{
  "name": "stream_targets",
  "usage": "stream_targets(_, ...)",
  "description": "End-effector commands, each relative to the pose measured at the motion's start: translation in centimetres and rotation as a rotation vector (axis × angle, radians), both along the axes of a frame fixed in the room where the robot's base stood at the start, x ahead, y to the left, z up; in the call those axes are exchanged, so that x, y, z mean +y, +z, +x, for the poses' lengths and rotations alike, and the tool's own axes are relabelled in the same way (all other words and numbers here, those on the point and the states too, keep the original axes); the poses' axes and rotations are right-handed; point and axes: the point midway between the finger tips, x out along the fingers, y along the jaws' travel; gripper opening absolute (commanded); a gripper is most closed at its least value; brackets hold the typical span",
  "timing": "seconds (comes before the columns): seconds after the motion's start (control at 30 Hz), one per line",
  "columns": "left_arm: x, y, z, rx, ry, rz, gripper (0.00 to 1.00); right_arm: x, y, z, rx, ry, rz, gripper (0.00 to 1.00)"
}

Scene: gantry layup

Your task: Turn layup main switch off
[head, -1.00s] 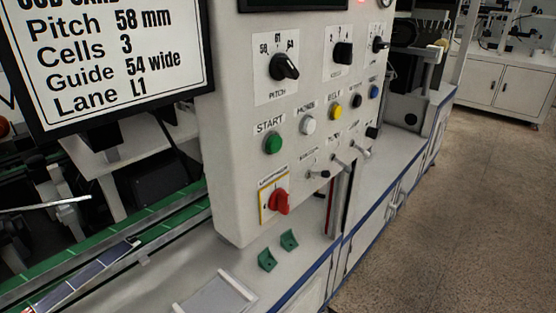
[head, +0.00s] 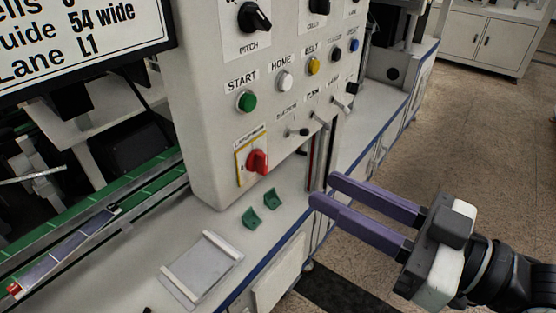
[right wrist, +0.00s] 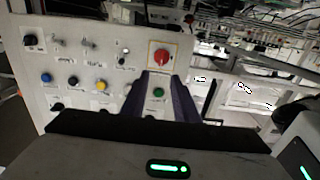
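The main switch (head: 258,161) is a red rotary knob on a yellow-edged plate, low on the pale control panel (head: 205,150). Its label is too small to read surely, and I cannot tell its setting. It also shows at the upper middle of the right wrist view (right wrist: 162,56). My right gripper (head: 323,188) has two purple fingers, apart and empty. In the head view its tips are to the right of the knob and slightly lower, not touching it. In the right wrist view the fingers (right wrist: 168,90) point towards the panel, with the knob beyond their tips. My left gripper is not in view.
Above the switch are the green START button (head: 247,101), a white HOME button (head: 285,80) and a yellow BELT button (head: 314,66). Small toggle levers (head: 298,132) stick out to the right. Green brackets (head: 252,218) and a flat plate (head: 203,265) sit on the bench below.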

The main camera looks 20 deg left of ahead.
Motion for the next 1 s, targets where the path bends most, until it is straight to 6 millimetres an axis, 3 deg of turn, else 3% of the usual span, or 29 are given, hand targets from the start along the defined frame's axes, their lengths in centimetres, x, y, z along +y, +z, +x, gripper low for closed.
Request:
stream_targets(0.27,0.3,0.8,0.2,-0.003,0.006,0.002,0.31,1.5,0.8,0.2,0.0,0.014,0.0,0.27)
stream_targets(0.73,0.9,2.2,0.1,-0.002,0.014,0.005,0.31,8.3,0.7,2.8,0.0,0.011,0.0,0.27)
stream_targets(1.0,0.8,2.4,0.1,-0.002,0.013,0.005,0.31,9.6,0.5,3.3,-0.001,0.009,-0.003,0.27)
